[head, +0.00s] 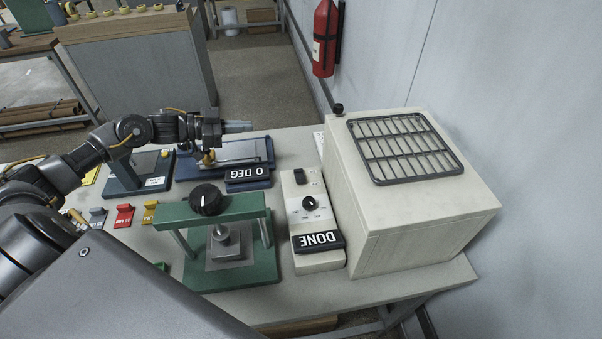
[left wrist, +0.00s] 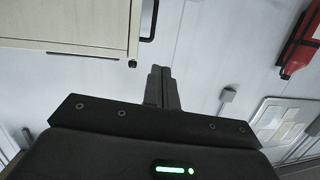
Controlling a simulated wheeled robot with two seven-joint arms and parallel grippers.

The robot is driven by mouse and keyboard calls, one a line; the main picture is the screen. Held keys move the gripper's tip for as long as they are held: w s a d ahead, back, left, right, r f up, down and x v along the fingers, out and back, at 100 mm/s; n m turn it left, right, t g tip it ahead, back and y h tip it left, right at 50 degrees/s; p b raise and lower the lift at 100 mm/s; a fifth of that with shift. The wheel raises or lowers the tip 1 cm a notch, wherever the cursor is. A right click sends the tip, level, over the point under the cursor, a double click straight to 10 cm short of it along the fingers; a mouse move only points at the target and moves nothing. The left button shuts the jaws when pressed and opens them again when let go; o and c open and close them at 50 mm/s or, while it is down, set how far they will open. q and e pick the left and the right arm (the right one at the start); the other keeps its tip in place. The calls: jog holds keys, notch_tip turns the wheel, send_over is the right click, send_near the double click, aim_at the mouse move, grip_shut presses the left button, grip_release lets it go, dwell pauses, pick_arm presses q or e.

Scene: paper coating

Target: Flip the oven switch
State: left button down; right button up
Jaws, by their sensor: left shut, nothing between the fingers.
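The oven (head: 400,235) is a beige box with a dark grille on top, at the right of the bench in the head view. A narrow control box (head: 318,262) stands along its left side. It carries a small black switch (head: 299,176), a black knob (head: 309,203) and a DONE plate (head: 318,242). My left gripper (head: 246,126) is shut and empty, above the far edge of the bench, left of and beyond the control box. In the left wrist view its closed fingers (left wrist: 161,72) point at the wall, with part of a beige box, likely the oven (left wrist: 75,25), at upper left.
A green press (head: 200,212) with a black knob stands left of the control box. A blue device with a 0 DEG plate (head: 248,173) lies below my left gripper. A red extinguisher (head: 325,38) hangs on the wall. The air above the control box is clear.

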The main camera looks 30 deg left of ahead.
pick_arm(q)
jog(key=s+d+f+n+g+h, duration=0.1)
jog(key=s+d+f+g, duration=0.1)
jog(key=s+d+f, duration=0.2)
jog(key=shift+d+f+g+h, duration=0.3)
jog(key=shift+d+f, duration=0.2)
jog(key=shift+d, duration=0.25)
jog(key=shift+w+d, duration=0.1)
jog(key=shift+w, duration=0.05)
jog(key=p, duration=0.4)
send_over(300, 176)
jog(key=a, duration=0.3)
notch_tip(300, 176, down, 2)
jog(key=shift+d, duration=0.15)
jog(key=f, duration=0.3)
jog(key=shift+s+f+p, duration=0.2)
jog(key=shift+s+p, duration=0.1)
jog(key=shift+s, duration=0.05)
jog(key=shift+s+d+f, duration=0.1)
jog(key=shift+f, duration=0.4)
